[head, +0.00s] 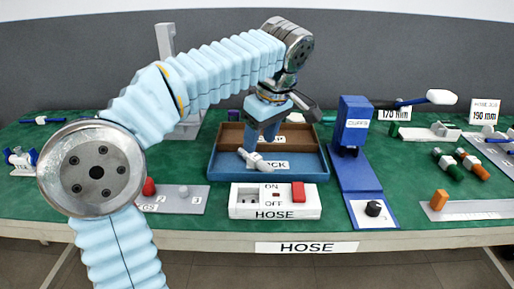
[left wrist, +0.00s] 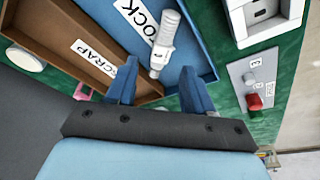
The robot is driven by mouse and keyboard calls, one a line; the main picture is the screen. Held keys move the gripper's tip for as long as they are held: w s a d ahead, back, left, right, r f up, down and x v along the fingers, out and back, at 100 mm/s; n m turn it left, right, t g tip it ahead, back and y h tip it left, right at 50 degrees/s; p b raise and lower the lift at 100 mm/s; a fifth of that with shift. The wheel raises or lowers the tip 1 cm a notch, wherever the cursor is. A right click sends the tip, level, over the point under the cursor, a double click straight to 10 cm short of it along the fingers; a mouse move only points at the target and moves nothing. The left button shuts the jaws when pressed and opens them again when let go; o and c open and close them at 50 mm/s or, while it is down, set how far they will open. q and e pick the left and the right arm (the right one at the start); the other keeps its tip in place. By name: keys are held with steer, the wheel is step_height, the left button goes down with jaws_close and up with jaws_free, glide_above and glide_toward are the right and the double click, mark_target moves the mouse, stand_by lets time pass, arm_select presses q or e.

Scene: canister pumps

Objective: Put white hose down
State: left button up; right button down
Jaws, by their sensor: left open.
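The white hose (head: 254,160) is a short ribbed piece lying in the blue tray (head: 322,166) marked STOCK, partly across its label. It also shows in the left wrist view (left wrist: 166,42), inside the blue tray. My left gripper (head: 262,138) is over the tray, pointing down just above the hose. In the left wrist view its two blue fingers (left wrist: 158,72) are spread apart. The hose's near end is between the fingertips, with a gap on both sides. My right gripper is not in view.
The brown SCRAP tray (left wrist: 68,55) adjoins the blue tray. A white HOSE switch box (head: 275,201) with a red button stands in front. A blue stand (head: 353,130) marked CUFFS is to the right. Gauges, a white hammer-like tool (head: 441,97) and small parts fill the right side.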

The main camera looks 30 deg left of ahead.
mark_target(266, 164)
arm_select(q)
steer(key=p+v, duration=0.1)
steer(key=v, duration=0.5)
steer(key=shift+r, duration=0.3)
steer(key=shift+d, duration=0.1)
stand_by(0.8)
